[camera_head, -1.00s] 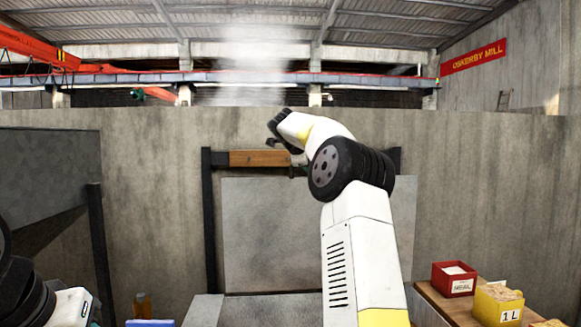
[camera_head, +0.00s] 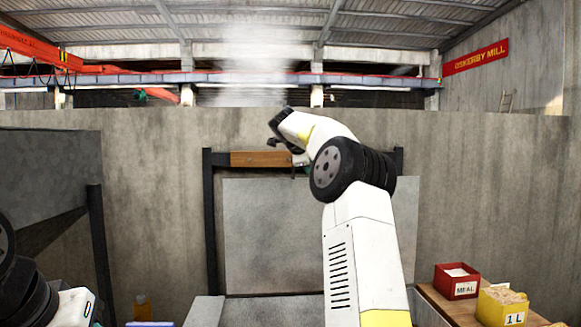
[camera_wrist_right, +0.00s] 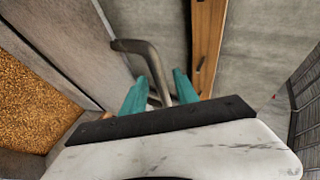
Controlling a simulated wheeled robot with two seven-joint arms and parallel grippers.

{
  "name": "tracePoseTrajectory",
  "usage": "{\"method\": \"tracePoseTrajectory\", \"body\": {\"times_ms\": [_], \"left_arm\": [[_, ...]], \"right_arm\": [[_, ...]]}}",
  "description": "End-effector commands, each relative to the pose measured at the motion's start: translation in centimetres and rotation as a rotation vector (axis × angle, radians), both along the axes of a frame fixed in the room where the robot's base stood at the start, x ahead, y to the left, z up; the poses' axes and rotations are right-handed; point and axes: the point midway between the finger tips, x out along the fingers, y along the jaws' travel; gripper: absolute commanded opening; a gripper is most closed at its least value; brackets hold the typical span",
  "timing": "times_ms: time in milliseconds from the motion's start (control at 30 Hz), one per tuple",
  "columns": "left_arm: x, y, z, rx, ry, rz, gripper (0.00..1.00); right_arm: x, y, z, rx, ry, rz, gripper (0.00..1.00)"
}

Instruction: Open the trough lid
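The trough lid is a flat grey panel (camera_head: 268,235) standing upright between two black posts, in the head view. In the right wrist view, its sheet (camera_wrist_right: 90,35) rises beside the grain (camera_wrist_right: 35,85), which lies uncovered. A bent grey metal handle (camera_wrist_right: 152,62) projects from the lid. My right gripper (camera_wrist_right: 162,76) has its teal fingers on either side of the handle, with visible gaps, so it looks open around it. In the head view, my right arm hides the lid's right part and most of the handle. My left gripper is out of view.
A wooden crossbar (camera_head: 262,159) spans the posts just behind the lid's top; it also shows in the right wrist view (camera_wrist_right: 207,45). A red MEAL box (camera_head: 456,287) and a yellow 1 L box (camera_head: 502,307) stand on a bench at right. Steam hangs above.

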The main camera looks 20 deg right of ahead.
Motion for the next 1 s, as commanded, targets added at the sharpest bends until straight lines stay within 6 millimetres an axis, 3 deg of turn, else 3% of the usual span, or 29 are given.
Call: {"method": "tracePoseTrajectory", "body": {"times_ms": [433,1000], "left_arm": [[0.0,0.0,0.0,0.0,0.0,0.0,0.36],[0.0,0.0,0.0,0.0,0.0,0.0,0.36]], "right_arm": [[-4.3,3.6,3.7,-0.002,-0.002,0.0,0.36],[-4.8,4.1,4.4,-0.013,-0.011,0.003,0.36]]}}
